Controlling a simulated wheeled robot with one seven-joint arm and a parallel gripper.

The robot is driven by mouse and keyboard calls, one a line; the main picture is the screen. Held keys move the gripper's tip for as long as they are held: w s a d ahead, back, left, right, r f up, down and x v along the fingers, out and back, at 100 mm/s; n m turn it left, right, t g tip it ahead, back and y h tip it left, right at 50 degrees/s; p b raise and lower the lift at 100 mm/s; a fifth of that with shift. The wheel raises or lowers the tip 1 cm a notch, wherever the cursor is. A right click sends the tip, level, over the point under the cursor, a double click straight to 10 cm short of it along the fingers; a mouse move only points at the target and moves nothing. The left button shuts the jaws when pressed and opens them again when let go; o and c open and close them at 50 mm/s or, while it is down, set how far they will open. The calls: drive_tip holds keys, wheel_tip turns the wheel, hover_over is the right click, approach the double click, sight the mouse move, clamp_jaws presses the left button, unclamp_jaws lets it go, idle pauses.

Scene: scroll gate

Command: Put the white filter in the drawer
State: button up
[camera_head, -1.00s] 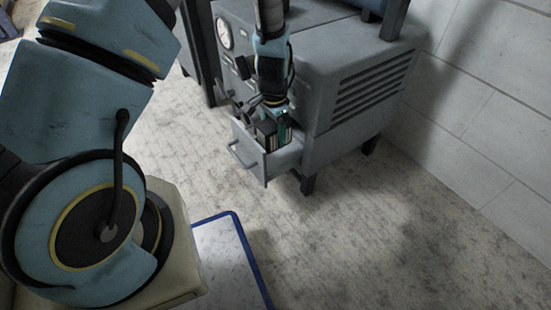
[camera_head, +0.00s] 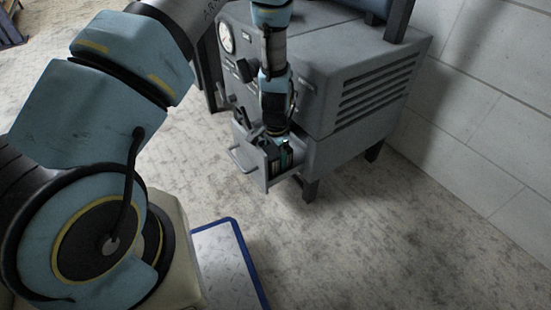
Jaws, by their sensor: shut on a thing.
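The drawer (camera_head: 263,172) of the grey machine stands pulled open, low on its front, with its handle (camera_head: 240,160) facing left. My gripper (camera_head: 278,153) points down into the open drawer, within its walls. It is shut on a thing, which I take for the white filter. The fingers, the shade and the small size hide most of that thing, so its shape and whether it touches the drawer floor cannot be told. A dark and teal part shows between the drawer walls at the gripper.
The grey machine (camera_head: 345,60) carries a round gauge (camera_head: 227,38), a dark knob (camera_head: 244,70) and side vents. A blue-edged plate (camera_head: 222,262) lies on the floor at front. The floor (camera_head: 380,240) right of it is clear up to the pale block wall (camera_head: 478,120).

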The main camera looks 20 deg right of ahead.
drive_tip(key=o, duration=1.2)
drive_tip(key=shift+f, duration=0.1)
wheel_tip(320, 180, up, 12)
drive_tip(key=p, duration=0.4)
drive_tip(key=shift+w+a+r, duration=0.15)
drive_tip(key=shift+a+r, duration=0.05)
drive_tip(key=shift+r, duration=0.2)
drive_tip(key=w+a+r+n, duration=0.1)
drive_tip(key=a+r, duration=0.1)
drive_tip(key=w+a+r+n, duration=0.1)
drive_tip(key=a+r, duration=0.2)
drive_tip(key=w+a+r+n, duration=0.2)
drive_tip(key=r, duration=0.1)
drive_tip(key=shift+a, duration=0.35)
drive_tip(key=s+a+r+n, duration=0.2)
drive_tip(key=a+r+n, duration=0.3)
drive_tip(key=a, duration=0.6)
drive_tip(key=s+a+r+n+t, duration=0.1)
drive_tip(key=s+a+r+n, duration=0.2)
drive_tip(key=a+r, duration=0.6)
drive_tip(key=a+n, duration=0.2)
drive_tip(key=shift+s+a+r+n+t, duration=0.2)
drive_tip(key=shift+a+n+t, duration=0.1)
drive_tip(key=shift+a, duration=0.05)
